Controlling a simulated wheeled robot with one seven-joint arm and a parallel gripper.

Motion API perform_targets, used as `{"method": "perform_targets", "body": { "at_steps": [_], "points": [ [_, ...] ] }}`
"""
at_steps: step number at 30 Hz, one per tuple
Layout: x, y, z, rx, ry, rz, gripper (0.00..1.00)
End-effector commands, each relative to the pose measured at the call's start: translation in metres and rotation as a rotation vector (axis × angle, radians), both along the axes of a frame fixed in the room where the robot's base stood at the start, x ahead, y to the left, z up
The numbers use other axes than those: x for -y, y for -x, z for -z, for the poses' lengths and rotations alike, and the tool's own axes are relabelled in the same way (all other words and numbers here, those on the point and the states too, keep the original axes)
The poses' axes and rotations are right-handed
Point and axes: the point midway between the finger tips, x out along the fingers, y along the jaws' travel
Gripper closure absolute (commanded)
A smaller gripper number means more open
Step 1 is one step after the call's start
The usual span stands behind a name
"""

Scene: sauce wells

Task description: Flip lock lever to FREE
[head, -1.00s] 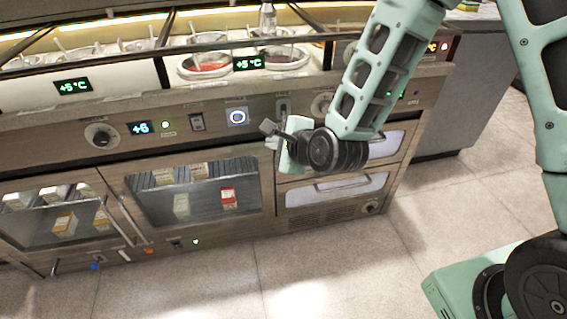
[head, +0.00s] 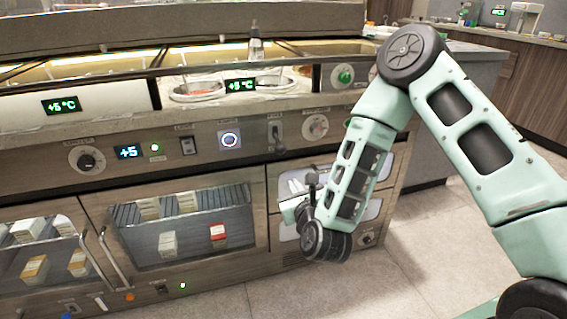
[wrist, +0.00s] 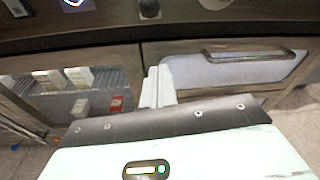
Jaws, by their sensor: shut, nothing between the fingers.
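What looks like the lock lever (head: 277,135) is a dark handle on a small upright plate in the counter's front panel, between the lit ring button and a dial. Its knob sits at the plate's lower end; the small label is unreadable. In the wrist view a dark round knob (wrist: 150,9), probably the same lever, shows at the top edge, beyond the fingertips. My gripper (head: 296,186) is below the lever, in front of the upper drawer, apart from it. The wrist view shows its pale fingers (wrist: 157,84) shut together with nothing between them.
The ring button (head: 230,140), a rocker switch (head: 188,146) and the dial (head: 316,126) flank the lever. Drawer handles project below, and a glass-door fridge compartment (head: 180,228) is at lower left. Sauce wells (head: 195,91) sit above. Floor is clear at right.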

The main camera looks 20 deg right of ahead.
Motion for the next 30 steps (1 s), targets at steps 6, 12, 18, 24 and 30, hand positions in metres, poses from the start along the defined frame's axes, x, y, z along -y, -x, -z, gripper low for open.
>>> {"method": "perform_targets", "body": {
  "at_steps": [6,12,18,24,30],
  "points": [
    [0.001,-0.02,0.003,0.004,0.001,0.001,1.0],
    [0.004,-0.059,0.01,0.004,0.002,0.001,1.0],
    [0.006,-0.099,0.015,0.004,0.002,0.0,1.0],
    [0.001,-0.094,-0.013,0.002,0.003,-0.003,1.0],
    [-0.002,-0.091,-0.023,-0.001,0.003,-0.002,1.0]
  ]
}}
